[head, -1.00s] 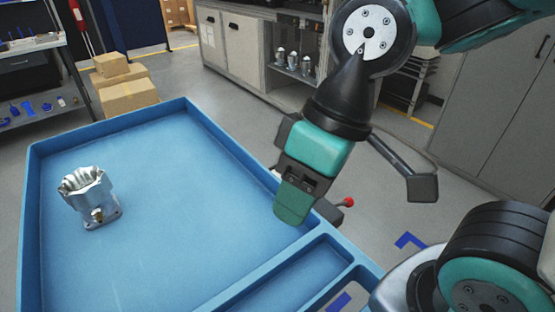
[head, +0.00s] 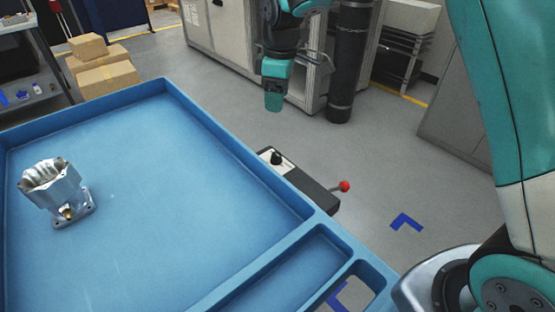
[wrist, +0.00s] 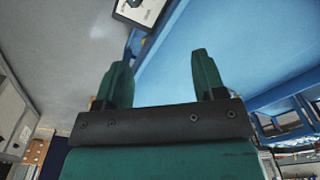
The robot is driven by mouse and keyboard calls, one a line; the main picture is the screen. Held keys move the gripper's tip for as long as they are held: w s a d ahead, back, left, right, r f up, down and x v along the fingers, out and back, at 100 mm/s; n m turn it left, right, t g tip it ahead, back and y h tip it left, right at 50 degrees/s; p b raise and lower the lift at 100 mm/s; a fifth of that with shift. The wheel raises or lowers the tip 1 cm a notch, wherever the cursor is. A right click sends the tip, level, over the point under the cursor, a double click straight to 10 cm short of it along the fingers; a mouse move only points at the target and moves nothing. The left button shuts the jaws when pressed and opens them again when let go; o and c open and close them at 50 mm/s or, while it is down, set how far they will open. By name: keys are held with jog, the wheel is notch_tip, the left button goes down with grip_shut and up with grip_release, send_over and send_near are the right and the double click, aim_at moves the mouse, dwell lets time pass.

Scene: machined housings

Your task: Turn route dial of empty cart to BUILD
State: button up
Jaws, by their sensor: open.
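The cart is a blue tray (head: 216,124) with raised rims. A dark control box (head: 312,190) is on its right outer side. The route dial, a black knob (head: 277,158) on a pale plate, is on top of that box. In the wrist view the pale plate and dark knob (wrist: 134,3) show at the top edge, cut off. The dial's labels are too small to read. My gripper (head: 274,106) is beyond the box, apart from it, pointing down. In the wrist view my gripper (wrist: 162,62) is open and empty.
A silver machined housing (head: 58,192) stands in the tray at left. A red-balled lever (head: 344,186) sticks out from the box's right end. Cardboard boxes (head: 106,75) and grey cabinets stand behind. The floor right of the cart is clear, with blue corner marks (head: 407,222).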

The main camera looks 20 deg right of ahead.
jog(key=n, duration=0.1)
send_over(277, 154)
notch_tip(277, 154, down, 5)
jog(key=shift+h, duration=0.3)
notch_tip(277, 154, down, 18)
jog(key=shift+r+p, duration=0.15)
jog(key=shift+p, duration=0.4)
jog(key=c, duration=0.9)
